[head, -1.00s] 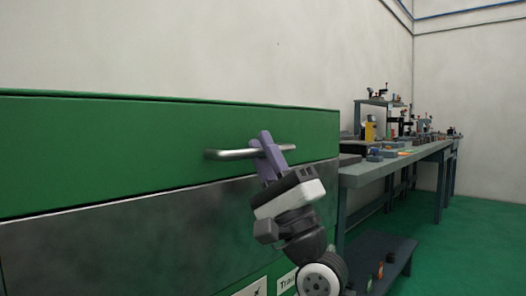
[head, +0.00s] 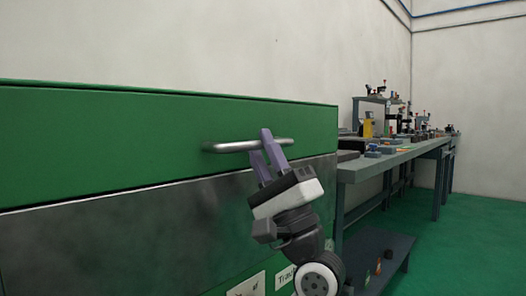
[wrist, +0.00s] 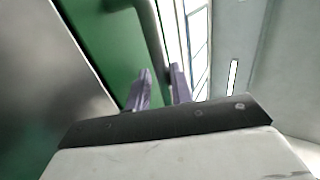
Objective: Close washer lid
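The washer lid (head: 110,140) is a wide green panel on the left in the head view, above a grey metal front (head: 120,230). A silver bar handle (head: 225,147) stands out from the lid. My gripper (head: 262,142) has purple fingers at the right part of the handle. One finger crosses in front of the bar and the other sits just below it. In the wrist view the fingers (wrist: 161,72) are apart, with the handle (wrist: 152,35) running to them. I cannot tell whether they touch the bar.
A long grey workbench (head: 385,162) with several tools and devices runs back on the right. A low dark shelf (head: 375,252) is beneath it. Green floor (head: 475,240) is clear at the far right.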

